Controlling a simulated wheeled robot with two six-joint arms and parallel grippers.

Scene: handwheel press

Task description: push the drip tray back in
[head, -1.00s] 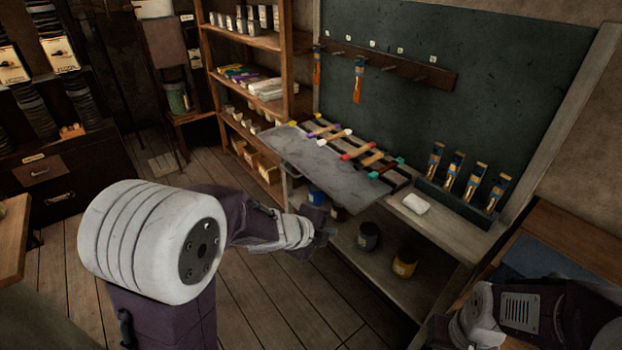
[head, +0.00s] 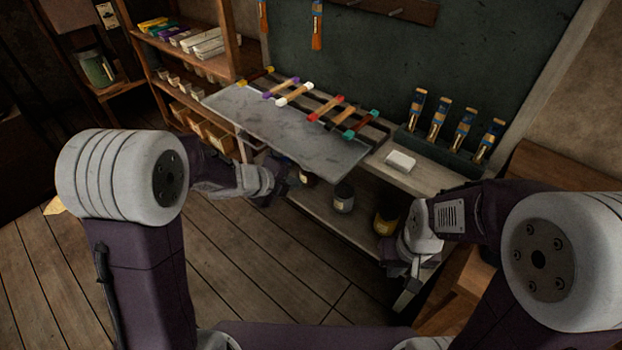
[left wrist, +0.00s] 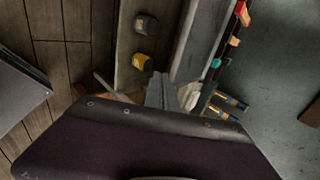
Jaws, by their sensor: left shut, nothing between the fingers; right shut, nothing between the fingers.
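The drip tray (head: 290,132) is a flat grey sheet at the bench's top in the head view. Its front part juts out over the bench's front edge, and rollers with coloured ends lie behind it. In the left wrist view the tray (left wrist: 203,38) is a grey strip running up from the middle. My left gripper (head: 284,182) is shut and empty, in front of and below the tray's front edge, seemingly apart from it. In the left wrist view its fingers (left wrist: 160,90) show at the centre. My right gripper (head: 408,292) is shut and empty, low at the bench's right front.
Jars, including a dark jar (head: 344,197) and a yellow one (head: 385,220), stand on the bench's lower shelf. A white block (head: 400,160) and a rack of brushes (head: 440,145) are right of the tray. Open wooden floor (head: 250,262) lies in front.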

